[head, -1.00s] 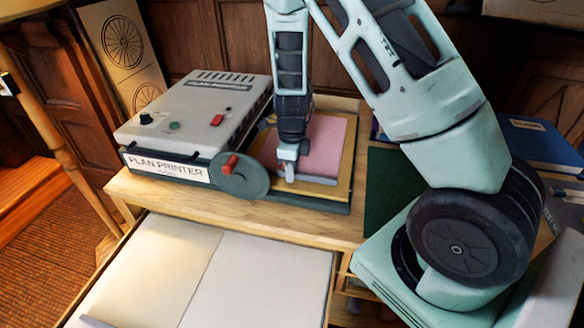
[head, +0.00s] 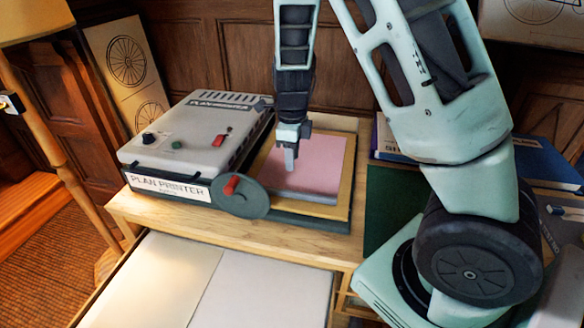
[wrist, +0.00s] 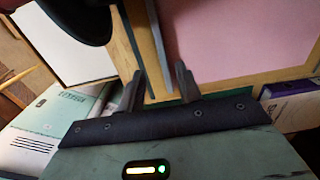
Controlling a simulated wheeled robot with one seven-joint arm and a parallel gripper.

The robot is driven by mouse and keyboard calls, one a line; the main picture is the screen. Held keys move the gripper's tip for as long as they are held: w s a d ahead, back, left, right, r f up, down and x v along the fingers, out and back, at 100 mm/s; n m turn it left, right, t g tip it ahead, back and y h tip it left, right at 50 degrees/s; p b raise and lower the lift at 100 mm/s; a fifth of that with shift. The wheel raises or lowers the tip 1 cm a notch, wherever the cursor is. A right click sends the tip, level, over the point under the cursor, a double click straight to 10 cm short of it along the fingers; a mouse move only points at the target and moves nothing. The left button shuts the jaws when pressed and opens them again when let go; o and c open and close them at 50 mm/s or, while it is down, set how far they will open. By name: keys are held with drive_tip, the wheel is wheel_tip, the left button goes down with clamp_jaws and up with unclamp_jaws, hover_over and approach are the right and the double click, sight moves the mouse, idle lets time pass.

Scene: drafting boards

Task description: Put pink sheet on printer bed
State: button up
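The pink sheet (head: 312,168) lies flat on the yellow-edged printer bed (head: 343,190), to the right of the grey plan printer (head: 195,130). A grey strip (head: 305,196) runs along the sheet's front edge. My gripper (head: 290,163) points down above the sheet's left part and hides some of it. In the wrist view my gripper (wrist: 157,82) has its two fingers apart with nothing held between them. The pink sheet (wrist: 235,40) and its grey strip (wrist: 147,45) show beyond the fingertips there.
The printer's dark crank disc with a red handle (head: 240,196) stands close to the bed's left front. An open drawer with pale sheets (head: 265,275) is below the wooden tabletop (head: 290,235).

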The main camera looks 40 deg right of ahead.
drive_tip(key=s+a+r+n+y, duration=0.1)
drive_tip(key=s+a+r+n, duration=0.25)
drive_tip(key=a+n, duration=0.45)
drive_tip(key=s+a+r+n+y, duration=0.1)
drive_tip(key=s+a+r+n, duration=0.1)
drive_tip(key=s+a+n, duration=0.5)
drive_tip(key=s+a+r+n, duration=0.2)
drive_tip(key=s+a+n, duration=0.2)
drive_tip(key=n, duration=0.6)
drive_tip(key=s+a+r+n+h, duration=0.1)
drive_tip(key=s+a+r+n, duration=0.1)
drive_tip(key=s+a+n, duration=0.3)
drive_tip(key=s+n, duration=0.4)
drive_tip(key=n, duration=0.2)
drive_tip(key=shift+s+a, duration=0.15)
drive_tip(key=shift+s, duration=0.15)
drive_tip(key=shift+r, duration=0.1)
